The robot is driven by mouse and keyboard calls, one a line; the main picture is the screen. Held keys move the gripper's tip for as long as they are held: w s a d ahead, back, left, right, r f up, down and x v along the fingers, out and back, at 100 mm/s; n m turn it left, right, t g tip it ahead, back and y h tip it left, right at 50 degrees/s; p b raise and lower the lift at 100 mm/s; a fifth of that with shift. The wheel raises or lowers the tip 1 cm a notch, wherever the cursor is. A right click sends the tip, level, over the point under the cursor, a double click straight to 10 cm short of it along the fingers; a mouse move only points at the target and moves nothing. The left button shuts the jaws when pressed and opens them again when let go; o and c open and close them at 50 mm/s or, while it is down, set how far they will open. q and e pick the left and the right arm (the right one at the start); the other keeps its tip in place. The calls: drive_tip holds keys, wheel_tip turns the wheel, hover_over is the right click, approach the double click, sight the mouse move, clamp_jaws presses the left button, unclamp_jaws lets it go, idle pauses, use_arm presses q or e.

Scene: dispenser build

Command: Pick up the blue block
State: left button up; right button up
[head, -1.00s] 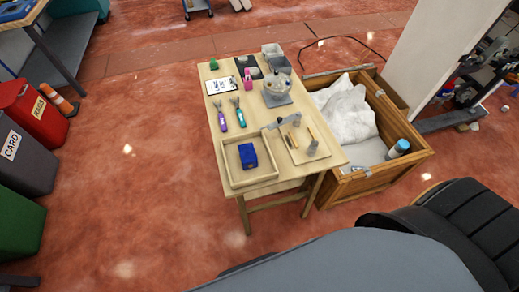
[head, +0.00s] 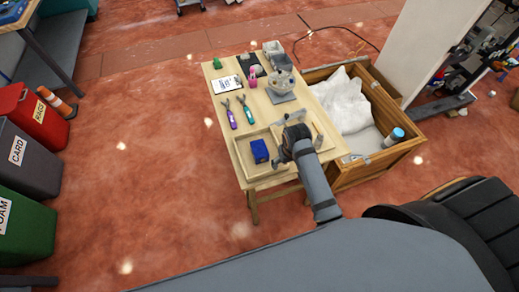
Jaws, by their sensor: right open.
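The blue block (head: 260,151) lies in the shallow wooden tray (head: 243,171) at the near left of the table. My right gripper (head: 284,152) is over the tray's right side, just right of the block and apart from it in the picture. It is small and dark here, and its jaws are open and empty. My right forearm comes up from below and covers part of the wooden board to the right of the tray. My left gripper is not in view.
A wooden crate (head: 375,171) with a white bag stands against the right side. Bins stand far left.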

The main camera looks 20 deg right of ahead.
wheel_tip(320, 180, up, 8)
drive_tip(key=g, duration=0.2)
hover_over(259, 148)
drive_tip(key=shift+y, duration=0.4)
drive_tip(key=shift+w+d+f+p, duration=0.15)
drive_tip(key=shift+f+p, duration=0.3)
drive_tip(key=shift+f, duration=2.35)
wheel_tip(259, 148, down, 4)
drive_tip(key=shift+f+p, duration=0.25)
drive_tip(key=shift+p, duration=0.15)
drive_tip(key=shift+r, duration=0.1)
clamp_jaws()
